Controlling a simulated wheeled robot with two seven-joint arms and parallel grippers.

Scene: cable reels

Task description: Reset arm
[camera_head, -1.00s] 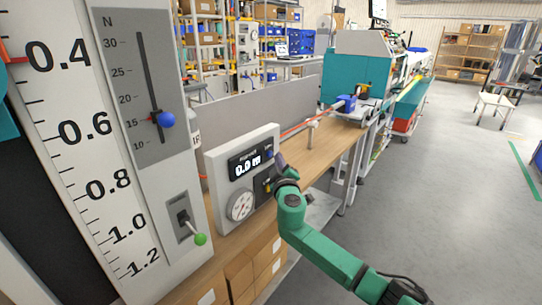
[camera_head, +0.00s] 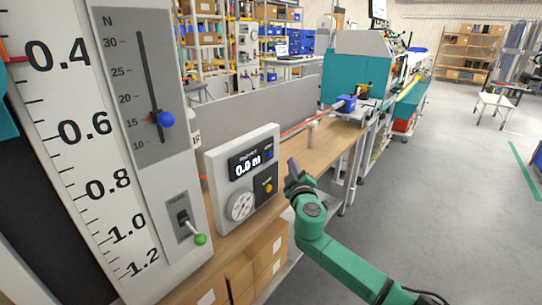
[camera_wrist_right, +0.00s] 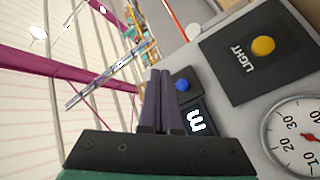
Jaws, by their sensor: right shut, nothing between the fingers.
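My right arm is green and comes in from the bottom right of the head view. Its dark gripper (camera_head: 292,163) is shut and empty, pointing up and left, just right of the grey meter box (camera_head: 215,170). In the right wrist view the two dark fingers (camera_wrist_right: 161,75) lie side by side, together. The box carries a display (camera_head: 250,163) reading 0.0 m, a round dial (camera_head: 240,206), a blue button (camera_head: 269,154) and a yellow button (camera_head: 268,188). The wrist view also shows the yellow button (camera_wrist_right: 263,46) beside the word LIGHT. My left gripper is not in view.
A tall panel at left has a scale (camera_head: 85,130), a slider with a blue knob (camera_head: 166,119) and a lever with a green tip (camera_head: 201,239). The wooden bench (camera_head: 325,150) runs back to a teal machine (camera_head: 345,75). Open floor (camera_head: 450,180) lies at the right.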

